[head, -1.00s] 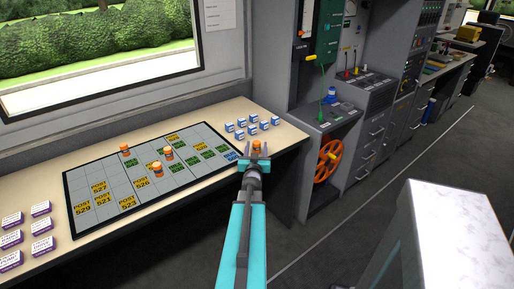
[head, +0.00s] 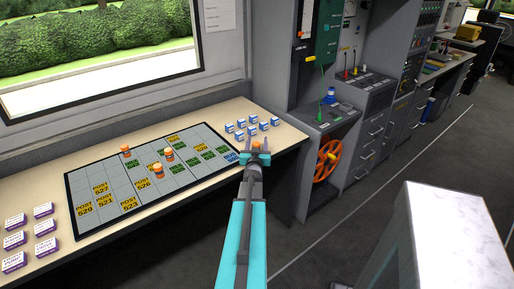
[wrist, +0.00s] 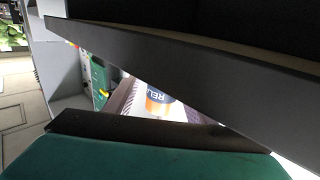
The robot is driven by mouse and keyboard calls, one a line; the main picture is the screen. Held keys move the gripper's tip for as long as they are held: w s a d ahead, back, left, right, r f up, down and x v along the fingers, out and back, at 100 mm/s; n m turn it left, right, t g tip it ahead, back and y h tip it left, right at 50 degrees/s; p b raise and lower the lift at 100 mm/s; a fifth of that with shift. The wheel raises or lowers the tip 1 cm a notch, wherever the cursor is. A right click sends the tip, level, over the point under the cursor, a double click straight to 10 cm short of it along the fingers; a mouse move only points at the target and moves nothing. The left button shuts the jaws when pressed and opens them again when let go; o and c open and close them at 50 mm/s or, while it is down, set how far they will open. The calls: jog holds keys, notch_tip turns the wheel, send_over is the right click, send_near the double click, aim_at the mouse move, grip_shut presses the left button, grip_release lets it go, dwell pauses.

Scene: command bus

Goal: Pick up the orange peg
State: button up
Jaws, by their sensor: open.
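An orange peg (head: 256,146) shows just beyond my gripper (head: 257,157) at the right end of the desk, near its front edge. In the wrist view the peg (wrist: 158,101) is white and orange with dark lettering that reads in part "REL". It shows in the gap between the two dark fingers of my gripper (wrist: 160,96), which are open. The fingers hide part of the peg, and I cannot tell whether they touch it. Other orange pegs stand on the grid board: one at its back (head: 126,150), one further right (head: 168,154) and one nearer (head: 157,169).
The dark-edged grid board (head: 75,215) with labelled tiles covers the middle of the desk. Several blue-and-white blocks (head: 252,129) stand behind the peg. Several purple-and-white blocks (head: 43,228) lie at the left. A grey cabinet with an orange wheel (head: 328,162) stands to the right.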

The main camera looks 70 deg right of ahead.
jog(key=shift+w+d, duration=0.15)
jog(key=shift+d, duration=0.25)
jog(key=shift+c, duration=0.3)
jog(key=c, duration=1.1)
